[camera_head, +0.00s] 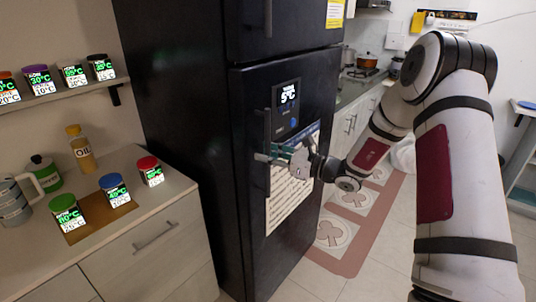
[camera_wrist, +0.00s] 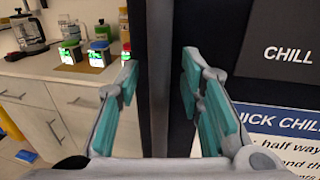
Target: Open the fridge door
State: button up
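The black fridge (camera_head: 190,130) stands in the middle of the head view. Its lower door (camera_head: 250,235) looks shut and bears a 5°C display. A dark vertical handle (camera_head: 268,124) runs along the door's left side. My gripper (camera_head: 266,158) is at the handle's height and hides part of it. In the wrist view the handle (camera_wrist: 159,75) stands upright between the teal pads of my gripper (camera_wrist: 158,90). The fingers are open, one on each side, with a visible gap to the bar.
A counter (camera_head: 125,255) with a drawer stands left of the fridge, bearing spice dispensers, an oil bottle (camera_head: 80,148) and a kettle (camera_head: 15,200). A shelf (camera_head: 60,92) holds more dispensers. Tiled floor with a patterned mat (camera_head: 355,200) lies to the fridge's right.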

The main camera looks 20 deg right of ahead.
jog(key=shift+c, duration=0.4)
grip_shut()
